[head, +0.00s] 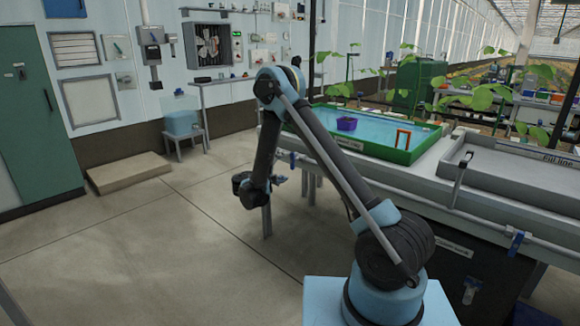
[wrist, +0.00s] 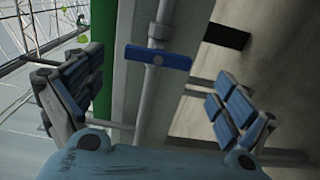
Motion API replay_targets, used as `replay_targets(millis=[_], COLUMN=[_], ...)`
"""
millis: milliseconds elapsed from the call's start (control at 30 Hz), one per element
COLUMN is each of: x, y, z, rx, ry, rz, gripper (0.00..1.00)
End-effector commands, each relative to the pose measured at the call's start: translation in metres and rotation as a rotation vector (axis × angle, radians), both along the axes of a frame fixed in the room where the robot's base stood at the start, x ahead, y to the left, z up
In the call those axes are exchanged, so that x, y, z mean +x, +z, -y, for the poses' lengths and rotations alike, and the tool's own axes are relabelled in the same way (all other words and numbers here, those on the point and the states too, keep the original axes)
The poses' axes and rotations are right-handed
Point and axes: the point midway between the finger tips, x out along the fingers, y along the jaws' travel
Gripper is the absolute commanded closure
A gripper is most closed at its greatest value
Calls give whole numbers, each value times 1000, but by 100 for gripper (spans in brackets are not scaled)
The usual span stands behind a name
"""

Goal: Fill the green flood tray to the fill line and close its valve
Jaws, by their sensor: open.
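The green flood tray (head: 412,154) sits on the bench, with light blue water (head: 375,135) in it. I cannot make out a fill line on its wall. A blue valve handle (head: 291,160) is on the pipe below the tray's left part. In the wrist view the blue handle (wrist: 152,57) lies crosswise to its grey pipe, with the green tray wall (wrist: 103,60) to the left. My gripper (head: 282,180) is open and empty beside the bench, close to this handle. In the wrist view my gripper's (wrist: 158,95) fingers are spread either side of the handle, apart from it.
A grey tray (head: 540,172) marked "Fill line" is at the right, with another blue handle (head: 515,241) below it.

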Motion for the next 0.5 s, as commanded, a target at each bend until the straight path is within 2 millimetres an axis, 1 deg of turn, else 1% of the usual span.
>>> replay_targets(millis=[33,200,333,500], x=[-8,-28,-37,-41], y=[0,-1,-1,-1], z=[-8,-22,-29,-32], rx=[0,1,1,1], ry=[3,2,0,0], rz=[0,-1,-1,-1], gripper=[5,5,5,5])
